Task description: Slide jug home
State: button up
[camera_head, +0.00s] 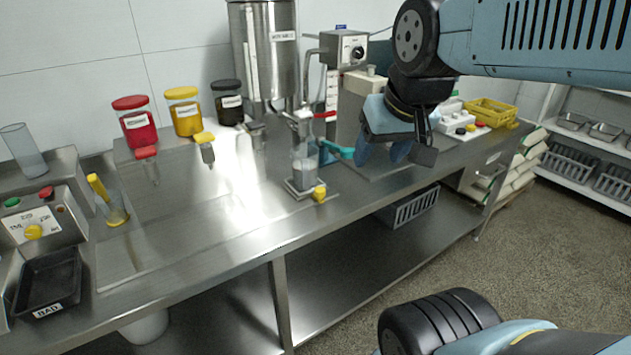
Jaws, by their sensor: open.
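A small clear jug (304,173) with greyish contents stands upright on a square metal plate (320,197) on the steel bench. It is below the outlet of the tall steel vessel (266,60). A teal handle (338,151) sticks out to the right, apparently from the jug; its join is hard to make out. My gripper (383,154) is open, with pale blue fingers pointing down, just right of the handle's end. I see nothing between the fingers. Whether a finger touches the handle cannot be told from this angle.
Red, yellow and black-lidded jars (184,112) stand at the back left. A yellow knob (320,193) sits at the plate's front. A switch box (344,49) is behind the jug. A yellow basket (490,112) and white tray are at right. The bench front is clear.

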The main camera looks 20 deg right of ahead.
jog(key=w+m, duration=0.1)
jog(key=w, duration=0.1)
jog(key=w+m+g, duration=0.1)
jog(key=w+m, duration=0.1)
jog(key=w+f+m+y, duration=0.1)
jog(key=w+m, duration=0.1)
jog(key=shift+w+a, duration=0.2)
jog(key=shift+w, duration=0.1)
jog(key=m+g+y, duration=0.3)
jog(key=m, duration=1.5)
send_over(321, 189)
jog(key=s+d, duration=0.2)
jog(key=d, duration=0.3)
notch_tip(321, 189, down, 13)
jog(key=x, duration=1.3)
jog(key=shift+a+r, duration=0.15)
jog(key=shift+a, duration=0.05)
jog(key=shift+r, duration=0.1)
grip_shut()
jog(key=shift+t, duration=0.3)
jog(key=shift+d, duration=0.1)
